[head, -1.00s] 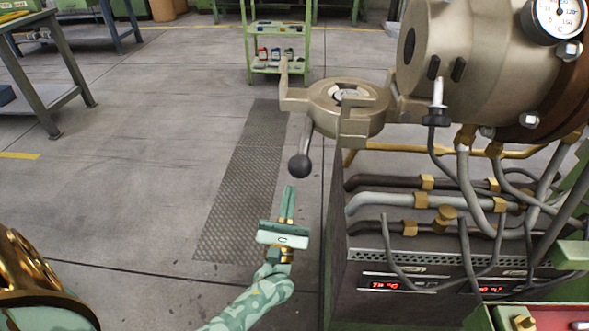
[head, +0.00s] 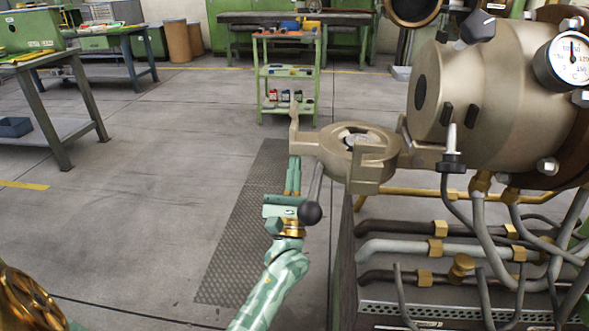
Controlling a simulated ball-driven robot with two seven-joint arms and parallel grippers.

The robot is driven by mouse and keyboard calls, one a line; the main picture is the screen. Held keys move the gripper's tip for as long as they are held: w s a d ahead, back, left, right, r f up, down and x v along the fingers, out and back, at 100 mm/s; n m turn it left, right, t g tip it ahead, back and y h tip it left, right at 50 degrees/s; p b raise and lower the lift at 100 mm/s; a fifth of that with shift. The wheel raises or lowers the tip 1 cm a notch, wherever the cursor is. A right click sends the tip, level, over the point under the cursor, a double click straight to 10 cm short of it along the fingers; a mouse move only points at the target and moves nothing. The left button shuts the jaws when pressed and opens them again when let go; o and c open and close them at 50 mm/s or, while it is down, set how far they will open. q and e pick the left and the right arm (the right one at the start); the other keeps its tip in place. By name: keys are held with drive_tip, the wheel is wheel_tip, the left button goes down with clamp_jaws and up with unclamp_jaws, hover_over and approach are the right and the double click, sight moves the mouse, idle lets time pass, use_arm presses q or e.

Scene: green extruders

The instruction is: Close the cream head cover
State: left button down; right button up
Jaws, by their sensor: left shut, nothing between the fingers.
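The cream head cover (head: 352,150) is a ring-shaped part with lugs, swung open to the left of the cream extruder head (head: 468,90) on a hinge at its right side. A grey lever with a black ball knob (head: 311,213) hangs down from the cover. My left gripper (head: 293,162) is shut and empty, pointing away from me. The knob overlaps the edge of my left wrist in the picture. My right gripper is not in view.
Hoses and pipes (head: 410,250) with brass fittings run below the head. A green shelf cart (head: 290,75) stands behind, and a grey workbench (head: 55,75) at left. The floor left of the cover is clear.

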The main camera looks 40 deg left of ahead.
sight(291, 147)
use_arm(q)
drive_tip(key=shift+r, duration=0.2)
idle(0.3)
